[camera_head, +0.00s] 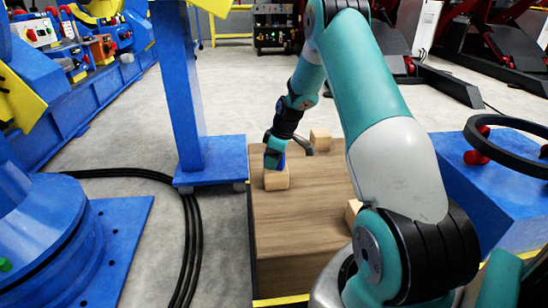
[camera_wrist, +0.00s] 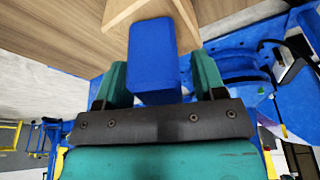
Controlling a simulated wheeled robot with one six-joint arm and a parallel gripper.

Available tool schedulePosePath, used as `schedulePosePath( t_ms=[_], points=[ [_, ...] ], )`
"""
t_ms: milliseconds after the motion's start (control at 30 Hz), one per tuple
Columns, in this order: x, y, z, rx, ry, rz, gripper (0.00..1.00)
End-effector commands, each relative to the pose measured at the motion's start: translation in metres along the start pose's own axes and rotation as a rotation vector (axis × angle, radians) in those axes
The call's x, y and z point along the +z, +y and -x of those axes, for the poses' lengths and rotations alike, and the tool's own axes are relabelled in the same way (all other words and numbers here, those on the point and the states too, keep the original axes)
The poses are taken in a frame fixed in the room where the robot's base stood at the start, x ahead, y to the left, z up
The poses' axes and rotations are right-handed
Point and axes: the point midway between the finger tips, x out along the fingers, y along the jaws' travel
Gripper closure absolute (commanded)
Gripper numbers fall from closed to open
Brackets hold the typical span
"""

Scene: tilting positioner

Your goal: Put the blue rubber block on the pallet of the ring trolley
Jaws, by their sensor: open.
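The blue rubber block (camera_wrist: 152,52) stands between the two teal fingers of my gripper (camera_wrist: 160,62) in the wrist view. Narrow gaps show on both sides of it, so the jaws are open around it. Its far end meets a light wooden block (camera_wrist: 128,10). In the head view my gripper (camera_head: 274,160) points down just over that wooden block, which sits on a brown wood-grained surface (camera_head: 305,212). The fingers largely hide the blue block there. A blue box-shaped unit (camera_head: 455,175) with a black ring is at the right; I cannot tell whether it is the ring trolley.
Another wooden block (camera_head: 320,139) stands farther back on the surface, and one (camera_head: 353,212) is partly hidden by my arm. A blue post (camera_head: 182,90) stands at the left. Black cables (camera_head: 192,225) curve over the floor. Bare floor lies behind the surface.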

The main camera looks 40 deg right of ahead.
Motion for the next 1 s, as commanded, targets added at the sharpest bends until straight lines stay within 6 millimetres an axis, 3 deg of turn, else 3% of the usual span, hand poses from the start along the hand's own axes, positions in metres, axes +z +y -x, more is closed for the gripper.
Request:
schedulePosePath(
  t_ms=[167, 600, 767, 867, 967, 1000],
  points=[
    [-0.001, 0.000, 0.016, 0.001, 0.000, 0.000, 0.36],
    [-0.001, 0.001, 0.107, 0.002, 0.001, -0.001, 0.36],
    [-0.002, -0.001, 0.121, 0.000, 0.001, 0.000, 0.36],
    [-0.015, -0.015, 0.130, -0.009, 0.005, 0.006, 0.36],
    [-0.046, -0.055, 0.147, -0.032, 0.014, 0.016, 0.36],
    [-0.061, -0.080, 0.156, -0.048, 0.017, 0.021, 0.36]
  ],
)
